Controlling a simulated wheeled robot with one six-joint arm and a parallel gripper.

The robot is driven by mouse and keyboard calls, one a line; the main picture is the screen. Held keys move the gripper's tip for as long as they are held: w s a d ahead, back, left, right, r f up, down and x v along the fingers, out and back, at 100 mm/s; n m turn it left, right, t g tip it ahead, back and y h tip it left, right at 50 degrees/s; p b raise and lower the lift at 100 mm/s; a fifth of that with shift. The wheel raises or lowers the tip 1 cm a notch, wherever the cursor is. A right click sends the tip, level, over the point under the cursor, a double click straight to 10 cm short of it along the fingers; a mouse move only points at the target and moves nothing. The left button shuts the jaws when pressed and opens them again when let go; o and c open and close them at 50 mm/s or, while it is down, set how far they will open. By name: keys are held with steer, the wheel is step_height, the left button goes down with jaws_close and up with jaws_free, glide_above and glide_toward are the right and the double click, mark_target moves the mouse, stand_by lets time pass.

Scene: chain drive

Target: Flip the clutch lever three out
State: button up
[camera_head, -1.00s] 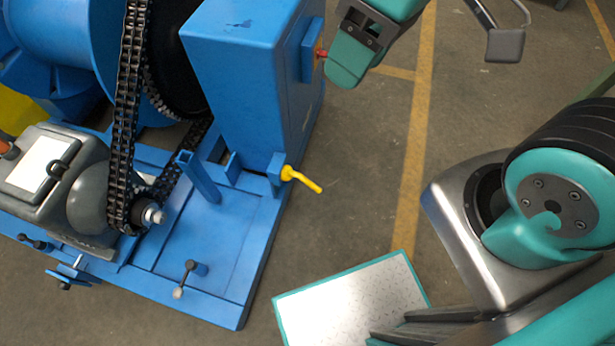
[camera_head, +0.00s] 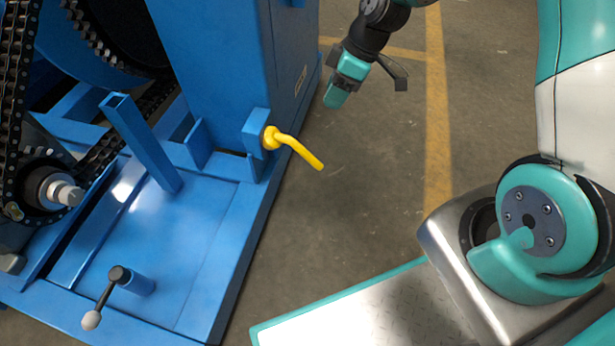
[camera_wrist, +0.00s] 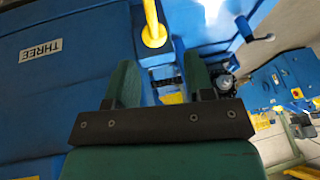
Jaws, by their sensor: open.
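A yellow lever (camera_head: 295,145) sits on a small blue bracket at the lower corner of the tall blue housing (camera_head: 215,60). It slants down and right, out over the floor. In the wrist view the yellow lever (camera_wrist: 153,32) runs up out of the picture from a round yellow base. A white plate reading THREE (camera_wrist: 40,50) is on the blue face to its left. My gripper (camera_head: 338,95) hangs above and right of the lever, apart from it. In the wrist view its two green fingers (camera_wrist: 160,80) are spread and empty, below the lever's base in the picture.
A black chain (camera_head: 18,70) and a small crank handle (camera_head: 105,295) are on the blue machine at left.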

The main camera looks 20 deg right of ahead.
steer(key=b, duration=0.2)
glide_toward(309, 153)
steer(key=b+x, duration=0.8)
steer(key=x, duration=0.3)
steer(key=shift+f+b, duration=0.2)
steer(key=shift+b, duration=0.1)
steer(key=shift+c, duration=0.5)
jaws_close()
